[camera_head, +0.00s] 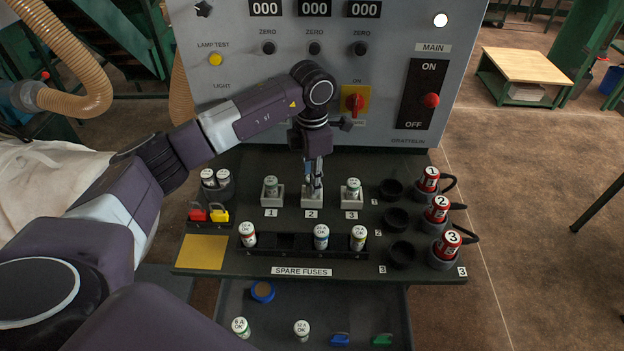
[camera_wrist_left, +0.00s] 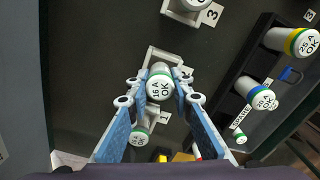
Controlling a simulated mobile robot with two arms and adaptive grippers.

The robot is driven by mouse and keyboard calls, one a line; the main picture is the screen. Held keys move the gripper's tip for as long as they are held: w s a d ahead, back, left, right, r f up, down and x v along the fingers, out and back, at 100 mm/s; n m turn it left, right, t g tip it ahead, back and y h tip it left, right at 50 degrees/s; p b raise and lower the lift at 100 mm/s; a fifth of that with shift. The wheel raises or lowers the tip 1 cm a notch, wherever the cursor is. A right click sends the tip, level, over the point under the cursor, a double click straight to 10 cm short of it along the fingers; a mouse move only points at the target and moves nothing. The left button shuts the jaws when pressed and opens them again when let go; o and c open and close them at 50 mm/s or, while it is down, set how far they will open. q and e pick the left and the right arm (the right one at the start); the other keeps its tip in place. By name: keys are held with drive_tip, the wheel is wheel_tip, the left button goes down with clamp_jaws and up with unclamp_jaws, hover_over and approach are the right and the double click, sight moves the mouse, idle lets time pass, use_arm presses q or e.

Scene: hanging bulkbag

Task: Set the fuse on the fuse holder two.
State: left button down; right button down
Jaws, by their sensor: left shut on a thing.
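My left gripper (camera_head: 313,180) points straight down at fuse holder two (camera_head: 312,199), the middle of three white holders. It is shut on a white fuse with a green band, marked OK (camera_wrist_left: 160,83), seen between its blue fingers in the left wrist view. The fuse is in line with holder two (camera_wrist_left: 151,56); how deep it sits is hidden by the fingers. Holder one (camera_head: 271,201) and holder three (camera_head: 351,202) each hold a fuse. My right gripper is not in view.
The spare-fuse rack (camera_head: 300,253) stands in front with several fuses and an empty slot. Red numbered plugs (camera_head: 437,214) and black sockets are at the right. Red and yellow padlocks (camera_head: 208,214) lie at the left. The grey panel (camera_head: 215,120) rises behind.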

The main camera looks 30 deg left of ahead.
use_arm(q)
drive_tip(key=shift+f+b, duration=0.4)
drive_tip(key=shift+f, duration=0.2)
drive_tip(key=c, duration=2)
unclamp_jaws()
drive_tip(key=shift+r, duration=0.1)
drive_tip(key=shift+r+p, duration=3.35)
drive_tip(key=shift+r, duration=2.15)
drive_tip(key=shift+f, duration=0.1)
